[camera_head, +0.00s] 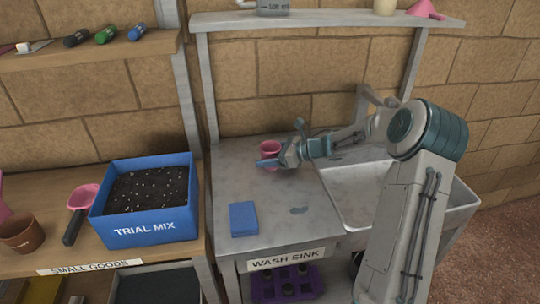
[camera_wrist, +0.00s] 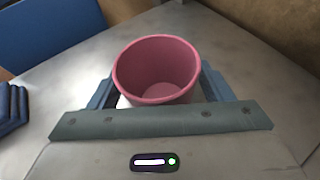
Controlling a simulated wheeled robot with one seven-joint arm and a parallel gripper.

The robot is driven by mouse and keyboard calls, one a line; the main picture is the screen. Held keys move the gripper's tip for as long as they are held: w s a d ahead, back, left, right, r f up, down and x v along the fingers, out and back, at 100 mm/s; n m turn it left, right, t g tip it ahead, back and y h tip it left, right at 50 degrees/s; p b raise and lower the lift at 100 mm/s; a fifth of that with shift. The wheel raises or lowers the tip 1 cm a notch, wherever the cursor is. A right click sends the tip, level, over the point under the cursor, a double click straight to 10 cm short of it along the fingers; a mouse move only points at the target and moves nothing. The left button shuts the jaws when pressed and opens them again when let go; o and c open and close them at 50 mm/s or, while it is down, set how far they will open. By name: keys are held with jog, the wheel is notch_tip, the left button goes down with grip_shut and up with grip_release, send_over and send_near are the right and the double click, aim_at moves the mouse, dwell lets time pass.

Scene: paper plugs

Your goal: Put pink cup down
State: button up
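The pink cup (camera_head: 270,149) is at the back of the grey wash sink counter (camera_head: 240,184), left of the basin. In the wrist view the cup (camera_wrist: 158,72) is upright, its open rim facing the camera, and looks empty. My gripper (camera_head: 268,162) is level with the cup, reaching in from the right. Its two blue fingers (camera_wrist: 160,88) flank the cup, close against both sides, and look shut on it. The cup's lower part is hidden by the gripper, so I cannot tell whether its base touches the counter.
A blue sponge-like block (camera_head: 243,219) lies at the counter's front left. The sink basin (camera_head: 375,190) is to the right. A blue Trial Mix box (camera_head: 150,232) stands on the wooden bench at left, beside a pink scoop (camera_head: 82,199). The counter's middle is clear.

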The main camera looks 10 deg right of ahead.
jog(key=v, duration=1.1)
jog(key=shift+s+d+r+b, duration=0.15)
jog(key=shift+d+r+b, duration=0.1)
jog(key=shift+b, duration=0.05)
jog(key=w+a+r+m+t+h, duration=0.2)
jog(key=w+r+m+t+h, duration=0.35)
jog(key=m, duration=0.75)
jog(key=s+d+r+m+h, duration=0.1)
jog(key=s+r+m+h, duration=0.2)
jog(key=s+m+h, duration=0.75)
jog(key=s+a+f+m+g+y, duration=0.1)
jog(key=s+a+f+m+g, duration=0.1)
jog(key=s+m, duration=0.6)
jog(key=s+a+f+m+g+y, duration=0.2)
jog(key=s+a+m+g, duration=0.1)
jog(key=s+m, duration=0.5)
jog(key=s+a+f+m+g+y, duration=0.1)
jog(key=s+a+f+m+g, duration=0.2)
jog(key=s+m+g, duration=0.2)
jog(key=s+m, duration=0.3)
jog(key=s, duration=0.2)
jog(key=shift+s+a, duration=0.15)
